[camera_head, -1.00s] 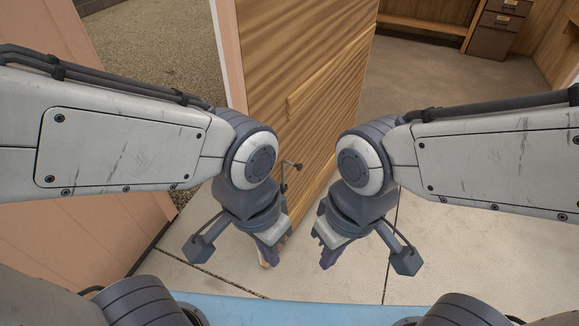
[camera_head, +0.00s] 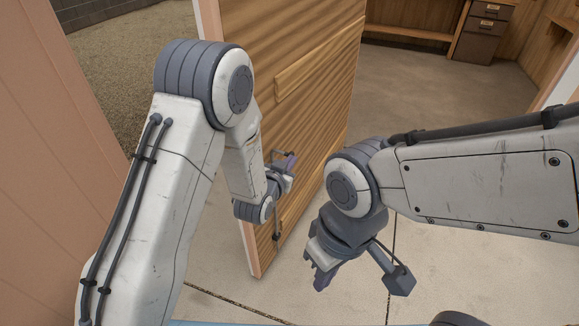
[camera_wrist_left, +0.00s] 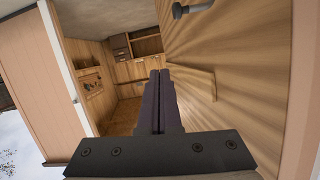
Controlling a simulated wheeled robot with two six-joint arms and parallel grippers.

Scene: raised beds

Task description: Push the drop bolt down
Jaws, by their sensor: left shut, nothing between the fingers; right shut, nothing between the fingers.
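The wooden door (camera_head: 315,65) stands open, with its ribbed face toward me. The drop bolt (camera_head: 276,230) is a thin dark rod low on that face, with a short side handle near the left gripper. My left forearm and gripper hide much of the rod. My left gripper (camera_head: 291,163) is shut and empty, close beside the handle; I cannot tell whether they touch. In the left wrist view the shut fingers (camera_wrist_left: 160,75) point along the door face, and a dark knob (camera_wrist_left: 181,10) shows at the top. My right gripper (camera_head: 318,280) is shut and empty, above the floor.
A pink wall panel (camera_head: 60,160) stands at the left, with gravel (camera_head: 135,50) behind it. The pale slab floor (camera_head: 430,275) is clear around the door. Inside are a wooden bench (camera_head: 408,32) and brown drawers (camera_head: 482,35).

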